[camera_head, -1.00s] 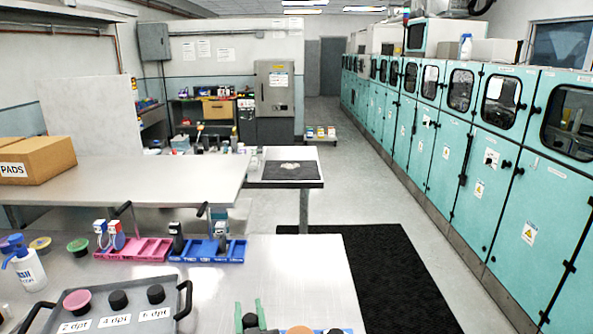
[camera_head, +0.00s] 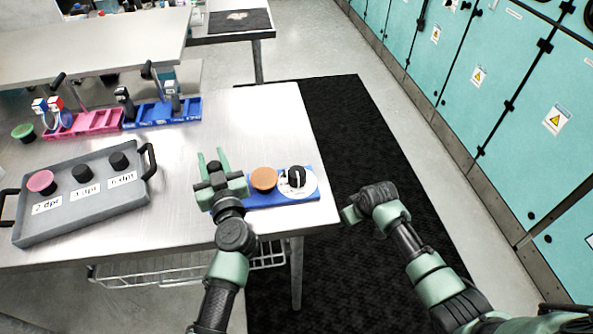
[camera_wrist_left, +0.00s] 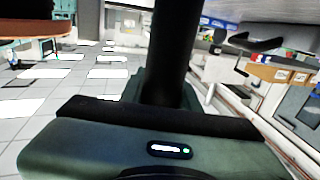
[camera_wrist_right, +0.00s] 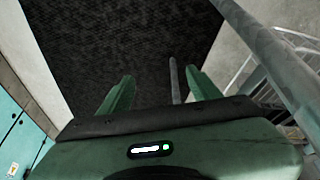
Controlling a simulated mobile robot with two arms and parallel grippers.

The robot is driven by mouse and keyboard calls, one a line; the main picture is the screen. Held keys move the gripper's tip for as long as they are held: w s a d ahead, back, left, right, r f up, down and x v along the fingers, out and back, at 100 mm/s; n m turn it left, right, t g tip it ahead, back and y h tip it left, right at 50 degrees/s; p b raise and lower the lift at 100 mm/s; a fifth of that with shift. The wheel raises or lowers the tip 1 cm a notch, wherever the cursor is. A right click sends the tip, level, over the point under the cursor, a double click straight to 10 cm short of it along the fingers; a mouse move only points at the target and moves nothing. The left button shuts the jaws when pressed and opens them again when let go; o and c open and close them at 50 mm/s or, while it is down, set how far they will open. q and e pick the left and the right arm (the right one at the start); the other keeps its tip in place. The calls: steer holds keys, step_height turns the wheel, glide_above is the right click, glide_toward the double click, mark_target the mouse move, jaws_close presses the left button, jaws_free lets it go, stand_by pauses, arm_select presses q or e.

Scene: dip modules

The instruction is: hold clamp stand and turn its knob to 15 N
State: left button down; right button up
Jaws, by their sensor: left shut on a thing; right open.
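The clamp stand has a blue base (camera_head: 262,199) at the table's front right corner, with an orange round cap and a white dial (camera_head: 308,186) bearing a black knob (camera_head: 296,177). The dial's marks are too small to read. My left gripper (camera_head: 213,164) is at the left end of the base, shut on the stand's dark post (camera_wrist_left: 172,50), which fills the middle of the left wrist view. My right gripper (camera_head: 350,214) is open and empty, right of the table edge, apart from the knob. Its two green fingers (camera_wrist_right: 160,92) show spread in the right wrist view.
A grey tray (camera_head: 90,217) with several black and pink knobs labelled in dpt lies left of my left gripper. Pink (camera_head: 95,126) and blue (camera_head: 160,122) bins stand behind. A black floor mat (camera_head: 335,130) and teal cabinets (camera_head: 490,90) are to the right.

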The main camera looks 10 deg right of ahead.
steer(key=w+a+r+n, duration=0.1)
steer(key=w+r, duration=0.2)
steer(key=r, duration=0.5)
steer(key=w+a+r+n, duration=0.1)
steer(key=w+r, duration=0.2)
steer(key=r, duration=0.5)
step_height(320, 180, up, 16)
steer(key=n+g+y, duration=0.2)
steer(key=n+y, duration=0.1)
steer(key=n, duration=0.2)
glide_above(297, 171)
steer(key=s+d, duration=0.3)
steer(key=d, duration=0.1)
steer(key=x, duration=1.2)
steer(key=shift+w+a+f, duration=0.1)
steer(key=shift+w+a, duration=0.05)
steer(key=shift+w, duration=0.25)
jaws_close()
